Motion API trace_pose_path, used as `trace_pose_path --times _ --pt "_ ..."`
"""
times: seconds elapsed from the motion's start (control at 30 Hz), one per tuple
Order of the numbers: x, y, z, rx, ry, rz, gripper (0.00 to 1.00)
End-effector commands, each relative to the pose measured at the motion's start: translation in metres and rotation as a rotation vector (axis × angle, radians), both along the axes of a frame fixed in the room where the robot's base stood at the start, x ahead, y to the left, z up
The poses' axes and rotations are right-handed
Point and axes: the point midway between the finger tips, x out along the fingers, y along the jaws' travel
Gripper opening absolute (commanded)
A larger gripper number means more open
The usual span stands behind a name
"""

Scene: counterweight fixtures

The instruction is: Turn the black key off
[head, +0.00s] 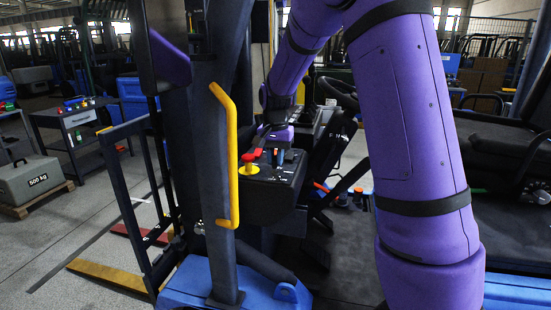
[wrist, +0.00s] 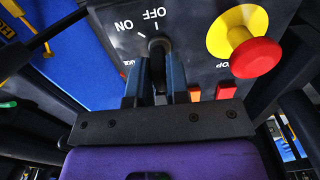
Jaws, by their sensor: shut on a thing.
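The black key (wrist: 157,50) sits in a dark control panel (wrist: 200,62), below white OFF and ON labels with short marks. My gripper (wrist: 157,72) has its two blue-grey fingers on either side of the key and is shut on it. Which mark the key points to is hard to tell, as the fingers cover part of it. In the head view the panel (head: 272,200) is on the vehicle, with my gripper (head: 275,157) over its top. I cannot make out the key there.
A red mushroom button on a yellow base (wrist: 240,40) stands close beside the key. Red and orange parts (wrist: 210,94) lie just behind my gripper. A yellow grab handle (head: 228,155) on a dark post stands left of the panel. A steering wheel (head: 340,92) is beyond.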

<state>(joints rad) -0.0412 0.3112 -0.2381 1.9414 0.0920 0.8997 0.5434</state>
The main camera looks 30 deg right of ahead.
Motion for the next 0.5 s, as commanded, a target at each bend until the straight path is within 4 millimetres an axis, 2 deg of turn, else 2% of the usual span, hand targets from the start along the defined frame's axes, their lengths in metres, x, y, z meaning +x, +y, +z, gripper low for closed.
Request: trace_pose_path --times 0.47,0.5 --pt "0.0004 0.0 0.0006 0.0 -0.001 0.015 0.0" --pt "0.0004 0.0 0.0006 0.0 -0.001 0.015 0.25"
